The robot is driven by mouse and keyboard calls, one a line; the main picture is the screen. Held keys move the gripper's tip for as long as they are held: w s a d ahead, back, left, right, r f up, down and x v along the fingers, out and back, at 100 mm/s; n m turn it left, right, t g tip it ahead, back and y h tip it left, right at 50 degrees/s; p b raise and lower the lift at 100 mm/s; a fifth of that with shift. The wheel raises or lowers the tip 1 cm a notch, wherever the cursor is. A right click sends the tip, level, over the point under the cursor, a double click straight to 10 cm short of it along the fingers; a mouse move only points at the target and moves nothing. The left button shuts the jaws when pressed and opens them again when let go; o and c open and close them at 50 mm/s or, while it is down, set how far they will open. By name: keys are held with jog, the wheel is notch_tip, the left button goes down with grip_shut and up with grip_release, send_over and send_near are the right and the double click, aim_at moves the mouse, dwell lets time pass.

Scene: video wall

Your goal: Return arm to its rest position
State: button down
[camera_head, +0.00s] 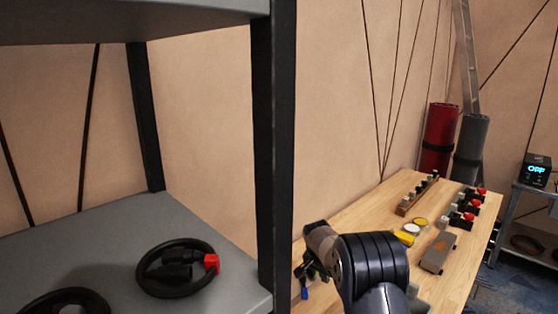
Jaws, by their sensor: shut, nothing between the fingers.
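My arm (375,265) rises from the bottom of the head view, dark and bent over to the left at a pale joint. My gripper (306,277) is at its end, small and dark, over the near left part of the wooden table (345,220), just right of the shelf's post. It looks shut, with nothing seen held in it. A small blue piece shows at its lower end; I cannot tell what it is.
A grey shelf (120,235) with a black post (273,150) stands close on the left, bearing a coiled black cable (150,283) with a red plug. On the table are a grey block (438,252), yellow discs (420,222), and several red-topped black parts (463,219). Rolled mats (438,135) stand behind.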

jog(key=w+n, duration=0.1)
jog(key=w+d+n+p, duration=0.1)
jog(key=w, duration=0.1)
jog(key=w+r+n+y, duration=0.1)
jog(key=w, duration=0.1)
jog(key=shift+w+d+t+p, duration=0.15)
jog(key=shift+d+t+p, duration=0.15)
dwell(0.4)
